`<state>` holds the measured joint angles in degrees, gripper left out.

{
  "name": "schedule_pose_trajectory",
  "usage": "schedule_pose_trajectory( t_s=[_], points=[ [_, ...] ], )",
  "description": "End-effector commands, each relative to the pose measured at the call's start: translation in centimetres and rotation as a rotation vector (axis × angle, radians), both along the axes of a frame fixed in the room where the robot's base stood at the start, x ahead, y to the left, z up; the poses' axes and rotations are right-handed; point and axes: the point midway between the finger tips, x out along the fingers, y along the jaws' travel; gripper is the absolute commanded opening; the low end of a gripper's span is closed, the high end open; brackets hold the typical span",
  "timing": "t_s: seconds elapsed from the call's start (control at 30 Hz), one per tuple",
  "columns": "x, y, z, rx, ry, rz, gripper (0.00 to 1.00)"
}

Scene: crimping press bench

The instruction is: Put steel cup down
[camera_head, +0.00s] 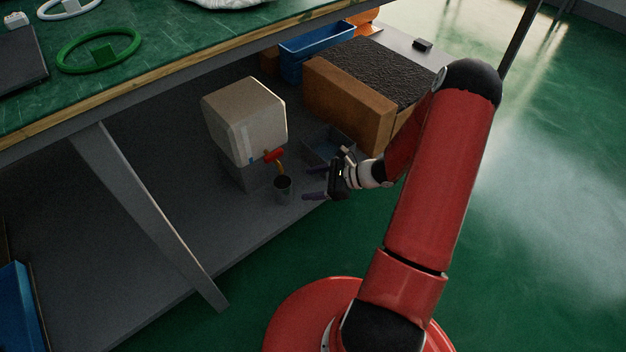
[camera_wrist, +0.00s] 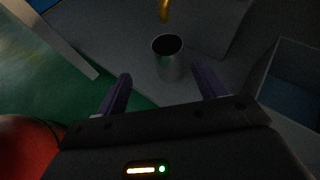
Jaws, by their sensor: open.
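A steel cup (camera_head: 283,188) stands upright on the grey lower shelf (camera_head: 190,235), just below the brass spout of a white dispenser (camera_head: 245,120) with a red tap handle (camera_head: 273,155). In the wrist view the cup (camera_wrist: 168,58) stands ahead of the fingertips, its dark opening facing up. My gripper (camera_head: 314,189) is to the right of the cup, with its fingers pointing at it. In the wrist view my gripper (camera_wrist: 160,80) has its two purple fingers spread wide, with nothing between them. A gap shows between the fingertips and the cup.
A grey-blue open bin (camera_head: 322,145) sits right behind my gripper. A brown box with a dark, rough top (camera_head: 350,105) and a blue bin (camera_head: 315,50) stand farther back. The green benchtop (camera_head: 170,50) overhangs the shelf.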

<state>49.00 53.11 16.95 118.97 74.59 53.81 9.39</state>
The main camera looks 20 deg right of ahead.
Motion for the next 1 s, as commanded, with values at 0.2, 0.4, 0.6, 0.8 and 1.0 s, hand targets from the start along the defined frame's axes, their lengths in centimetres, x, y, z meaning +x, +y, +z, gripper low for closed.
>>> schedule_pose_trajectory(
  t_s=[0.2, 0.4, 0.6, 0.8, 1.0],
  points=[
    [-2.2, 3.8, 7.8, -0.300, -0.159, 0.371, 0.70],
    [-6.1, 6.7, 14.6, -0.600, -0.319, 0.720, 0.70],
    [-10.7, 8.4, 20.6, -0.902, -0.488, 1.023, 0.70],
    [-15.6, 8.8, 25.8, -1.211, -0.663, 1.268, 0.70],
    [-19.8, 8.1, 29.4, -1.484, -0.815, 1.427, 0.70]
  ],
)
